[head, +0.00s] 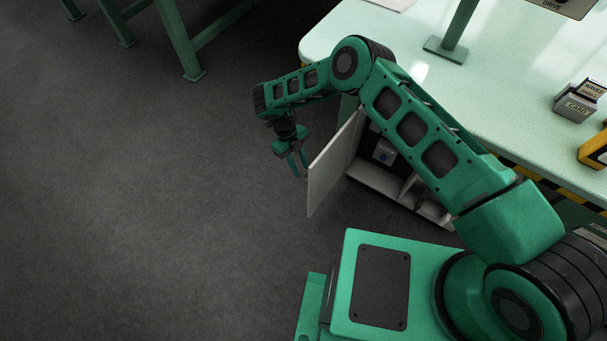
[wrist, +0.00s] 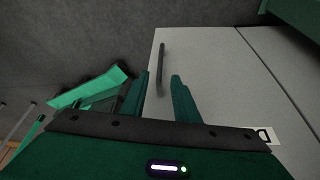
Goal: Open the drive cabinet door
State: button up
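The drive cabinet door (head: 333,167) is a pale panel that stands swung out from the cabinet (head: 385,185) under the table, with the dark interior showing behind it. In the wrist view the door's grey face (wrist: 205,62) carries a dark bar handle (wrist: 162,66). My gripper (head: 299,164) is beside the door's outer face, on the left. In the wrist view my gripper (wrist: 161,84) has its two green fingers apart, and the handle's lower part shows in the gap between them. I see space on both sides of the handle; whether it lies at fingertip depth is unclear.
The pale green table (head: 450,85) is above the cabinet. It bears a grey card holder (head: 578,101), a yellow item (head: 594,150) and a green post (head: 452,40). Green table legs (head: 185,45) stand at upper left. The dark floor (head: 150,220) left of the door is clear.

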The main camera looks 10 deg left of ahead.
jog(key=shift+v, duration=1.3)
jog(key=shift+s, duration=0.1)
